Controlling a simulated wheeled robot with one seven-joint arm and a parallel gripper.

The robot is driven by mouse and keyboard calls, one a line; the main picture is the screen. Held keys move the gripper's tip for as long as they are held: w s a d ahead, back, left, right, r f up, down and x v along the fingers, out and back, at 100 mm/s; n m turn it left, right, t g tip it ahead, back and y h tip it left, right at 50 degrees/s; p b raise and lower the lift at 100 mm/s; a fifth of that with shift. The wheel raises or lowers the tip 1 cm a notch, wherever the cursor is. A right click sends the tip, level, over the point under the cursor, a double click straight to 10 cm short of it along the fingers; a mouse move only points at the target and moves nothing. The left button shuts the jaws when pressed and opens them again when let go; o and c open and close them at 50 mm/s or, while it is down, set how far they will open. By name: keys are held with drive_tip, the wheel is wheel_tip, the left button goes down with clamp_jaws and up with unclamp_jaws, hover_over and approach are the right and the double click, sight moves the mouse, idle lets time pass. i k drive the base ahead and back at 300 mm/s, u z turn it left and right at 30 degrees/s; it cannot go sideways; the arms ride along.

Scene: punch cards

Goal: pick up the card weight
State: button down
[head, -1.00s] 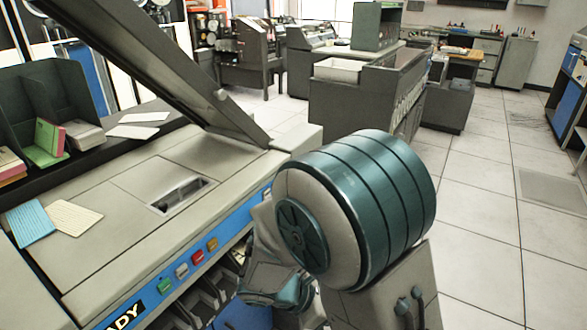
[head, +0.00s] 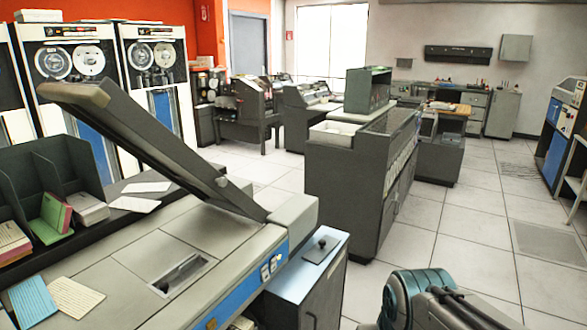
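A dark flat plate with a round knob, which looks like the card weight (head: 321,248), lies on the pale blue-grey top of a low cabinet (head: 318,303). This cabinet stands at the right end of the grey card machine (head: 125,262). Nothing covers the plate. Part of my arm, with a teal joint, shows at the bottom right, to the right of the cabinet. My gripper is outside the picture, so its state does not show.
The machine's lid (head: 150,140) stands raised at a slant, left of the cabinet. Blue and cream cards (head: 75,298) lie on the machine. A dark rack (head: 50,180) holds card stacks. A large grey machine (head: 350,185) stands behind. Tiled floor (head: 450,240) is free to the right.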

sight(320, 251)
drive_tip(key=z, duration=0.85)
drive_tip(key=i, duration=2.55)
drive_tip(key=u, duration=3.3)
